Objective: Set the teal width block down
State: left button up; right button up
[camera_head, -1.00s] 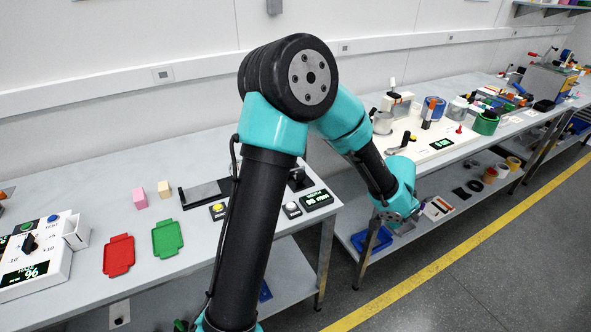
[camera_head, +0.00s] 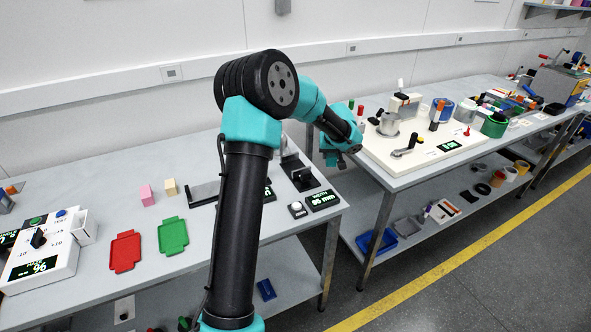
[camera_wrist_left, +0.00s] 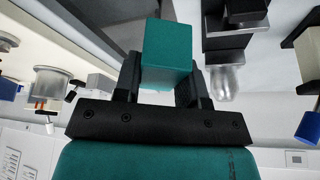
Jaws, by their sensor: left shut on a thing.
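The teal width block (camera_wrist_left: 167,50) shows in the left wrist view, held between the two dark fingers of my left gripper (camera_wrist_left: 160,84), which is shut on it. In the head view my left arm spans the middle, and its left gripper (camera_head: 340,162) hangs near the gap between the two tables. The block cannot be made out there. A width readout (camera_head: 322,200) and a black fixture (camera_head: 300,176) sit at the right end of the near table, left of the gripper. My right gripper is not in view.
A red tray (camera_head: 125,251) and a green tray (camera_head: 173,236) lie on the near table. The second table carries a white board (camera_head: 425,158) with a crank and readout.

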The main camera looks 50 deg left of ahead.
pick_arm(q)
jog(key=s+a+r+n, duration=0.1)
jog(key=s+a+n, duration=0.1)
jog(key=a, duration=0.4)
jog(key=s+a+r+n+g+y, duration=0.1)
jog(key=s+a+n, duration=0.1)
jog(key=a, duration=0.5)
jog(key=shift+s+a+n+g, duration=0.25)
jog(key=shift+s+n+g, duration=0.1)
jog(key=shift+n, duration=0.35)
send_over(294, 166)
jog(key=d, duration=0.2)
jog(key=shift+s+a+f, duration=0.1)
jog(key=shift+s+f, duration=0.1)
jog(key=shift+f, duration=1.35)
jog(key=shift+s+a+f, duration=0.1)
jog(key=shift+s+f, duration=0.05)
jog(key=shift+f, duration=1.35)
jog(key=shift+f, duration=1.9)
jog(key=shift+f, duration=0.15)
jog(key=o, duration=0.9)
jog(key=shift+o, duration=0.2)
